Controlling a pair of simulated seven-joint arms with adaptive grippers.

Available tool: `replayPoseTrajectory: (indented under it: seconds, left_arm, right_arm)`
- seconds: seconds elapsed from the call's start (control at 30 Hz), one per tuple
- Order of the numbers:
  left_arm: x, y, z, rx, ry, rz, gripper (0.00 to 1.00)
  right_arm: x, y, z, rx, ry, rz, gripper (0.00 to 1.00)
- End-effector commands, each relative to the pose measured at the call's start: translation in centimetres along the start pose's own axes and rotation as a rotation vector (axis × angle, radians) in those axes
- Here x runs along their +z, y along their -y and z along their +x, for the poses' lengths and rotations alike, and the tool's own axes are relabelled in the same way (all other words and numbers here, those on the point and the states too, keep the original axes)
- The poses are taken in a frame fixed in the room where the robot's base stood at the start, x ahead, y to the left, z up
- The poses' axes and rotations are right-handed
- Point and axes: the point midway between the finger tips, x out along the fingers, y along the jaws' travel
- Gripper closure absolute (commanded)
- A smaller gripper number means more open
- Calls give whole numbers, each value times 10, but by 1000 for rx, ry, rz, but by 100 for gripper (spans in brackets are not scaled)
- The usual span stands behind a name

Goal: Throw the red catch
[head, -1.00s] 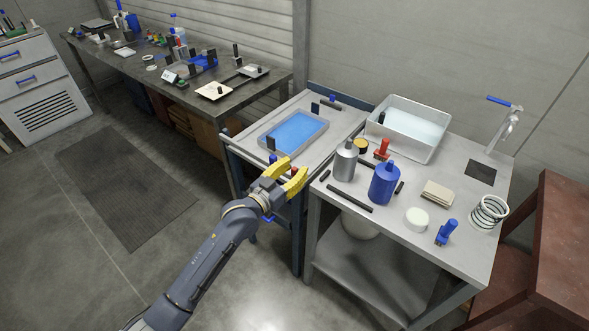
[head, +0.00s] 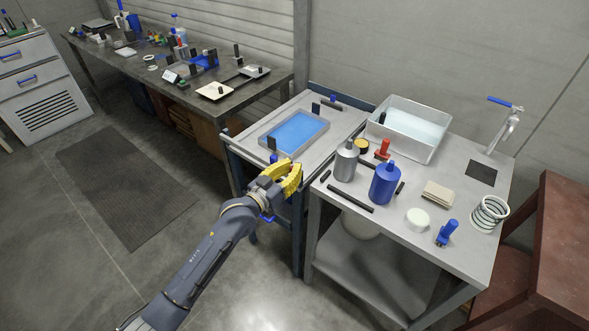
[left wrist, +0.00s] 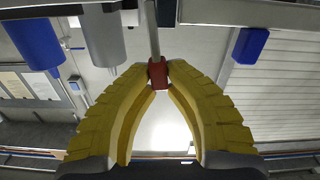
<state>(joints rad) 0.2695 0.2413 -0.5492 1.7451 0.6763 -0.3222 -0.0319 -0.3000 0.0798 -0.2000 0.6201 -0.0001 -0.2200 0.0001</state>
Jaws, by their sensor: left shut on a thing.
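The red catch (left wrist: 158,75) is a small red block at the end of a thin grey bar (left wrist: 153,35) in the left wrist view. My left gripper (left wrist: 158,80) has yellow ribbed fingers, and their tips are closed on the catch from both sides. In the head view the same gripper (head: 295,171) is at the near edge of the blue-framed cart (head: 232,152). The catch is hidden there behind the fingers. My right gripper is in neither view.
A blue-filled tray (head: 264,134) lies on the cart. The grey table (head: 400,222) beside it holds a silver bottle (head: 345,162), a blue bottle (head: 384,185), a red-handled tool (head: 382,149) and a basin (head: 376,117).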

Motion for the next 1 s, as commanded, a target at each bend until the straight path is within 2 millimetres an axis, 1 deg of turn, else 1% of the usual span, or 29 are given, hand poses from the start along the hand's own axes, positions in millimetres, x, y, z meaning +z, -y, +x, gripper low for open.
replayPoseTrajectory:
  seconds: [0.3, 0.5, 0.7, 1.0]
  left_arm:
    - [2, 17, 1, 0, 0, -237, 100]
    - [4, 26, 0, 0, 0, -364, 100]
    - [7, 31, 1, 0, 0, -451, 100]
    - [8, 33, 1, 1, -1, -501, 100]
  right_arm:
    - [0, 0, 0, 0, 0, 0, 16]
    - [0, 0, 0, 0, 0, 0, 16]
    - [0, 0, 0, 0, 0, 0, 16]
    - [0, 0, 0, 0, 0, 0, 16]
